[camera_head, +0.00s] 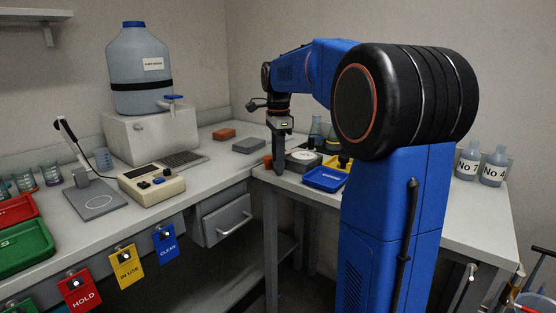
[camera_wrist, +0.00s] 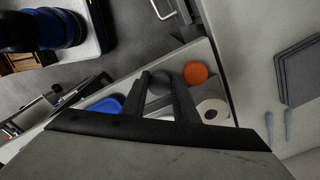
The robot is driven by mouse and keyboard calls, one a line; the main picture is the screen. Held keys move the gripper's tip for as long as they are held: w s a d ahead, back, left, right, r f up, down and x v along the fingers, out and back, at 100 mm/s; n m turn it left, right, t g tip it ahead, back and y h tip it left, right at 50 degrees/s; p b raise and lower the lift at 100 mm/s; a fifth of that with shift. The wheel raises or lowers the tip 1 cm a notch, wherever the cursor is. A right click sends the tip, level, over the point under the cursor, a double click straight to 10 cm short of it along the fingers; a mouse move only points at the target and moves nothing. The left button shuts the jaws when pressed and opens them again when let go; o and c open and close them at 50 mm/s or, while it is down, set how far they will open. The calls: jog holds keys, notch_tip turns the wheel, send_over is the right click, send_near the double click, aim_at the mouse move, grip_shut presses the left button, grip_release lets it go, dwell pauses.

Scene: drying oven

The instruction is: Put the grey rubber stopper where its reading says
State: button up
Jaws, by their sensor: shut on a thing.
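My gripper (camera_head: 279,157) hangs fingers-down over the right bench, beside an orange-red round piece (camera_head: 268,162). In the wrist view my gripper (camera_wrist: 161,76) is shut on a rounded grey thing, seemingly the grey rubber stopper (camera_wrist: 160,84), partly hidden by the fingers. The stopper cannot be made out in the head view. A cream meter box (camera_head: 152,183) stands on the left bench near a probe on a stand (camera_head: 70,137); its display is too small to read. Red (camera_head: 12,211) and green (camera_head: 24,246) trays lie at the far left.
A blue tray (camera_head: 325,179) and a grey device with a round top (camera_head: 302,158) sit right of my gripper. A large bottle (camera_head: 140,70) stands on a white block. Two labelled bottles stand far right.

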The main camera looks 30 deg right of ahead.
jog(key=o, duration=0.8)
jog(key=shift+f, duration=0.1)
notch_tip(320, 180, up, 12)
jog(key=shift+r, duration=0.15)
jog(key=s+a+f+n+t, duration=0.1)
jog(key=s+a+f+n, duration=0.4)
jog(key=s, duration=0.3)
jog(key=s+a+f+n+t, duration=0.1)
jog(key=s+a+f+n, duration=0.45)
jog(key=s, duration=0.25)
jog(key=s+a+f+n+t, duration=0.1)
jog(key=s+f+n, duration=0.2)
jog(key=s+f, duration=0.1)
jog(key=s+a+f+n+t, duration=0.1)
jog(key=s+a+f+n, duration=0.1)
jog(key=s+f+n, duration=0.2)
jog(key=s+a+f+n, duration=0.2)
jog(key=s+f+n, duration=0.1)
jog(key=s+f, duration=0.3)
notch_tip(320, 180, down, 2)
jog(key=shift+s+f+n+t, duration=0.1)
jog(key=shift+s+n+t, duration=0.05)
jog(key=shift+n+t, duration=0.25)
